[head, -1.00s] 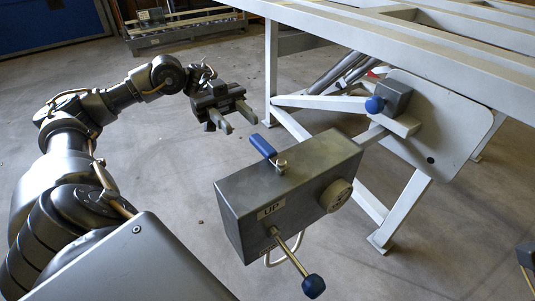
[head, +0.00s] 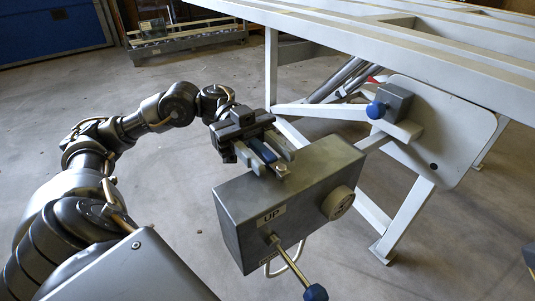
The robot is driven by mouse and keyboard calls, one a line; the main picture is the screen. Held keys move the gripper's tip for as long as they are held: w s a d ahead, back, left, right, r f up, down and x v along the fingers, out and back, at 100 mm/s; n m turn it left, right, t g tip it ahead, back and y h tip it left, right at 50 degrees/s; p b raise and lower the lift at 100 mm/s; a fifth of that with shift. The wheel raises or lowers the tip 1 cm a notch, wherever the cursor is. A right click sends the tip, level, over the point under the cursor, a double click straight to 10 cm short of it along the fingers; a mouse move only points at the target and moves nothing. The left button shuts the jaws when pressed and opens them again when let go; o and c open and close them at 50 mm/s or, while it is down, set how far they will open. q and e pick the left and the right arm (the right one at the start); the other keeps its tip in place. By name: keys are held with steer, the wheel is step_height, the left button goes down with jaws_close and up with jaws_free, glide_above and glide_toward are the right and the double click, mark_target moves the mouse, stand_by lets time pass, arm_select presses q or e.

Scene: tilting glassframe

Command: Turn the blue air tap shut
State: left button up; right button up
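The blue air tap (head: 263,151) is a flat lever on a brass fitting on top of the grey control box (head: 243,222). My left gripper (head: 273,163) is at the tap, with one finger on each side of the blue lever. Its fingers are apart, about as wide as before, and I cannot tell if either one touches the lever. The fingers hide part of the lever. I cannot make out my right gripper.
A dark part sits at the right edge.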

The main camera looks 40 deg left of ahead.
arm_select(q)
jaws_close()
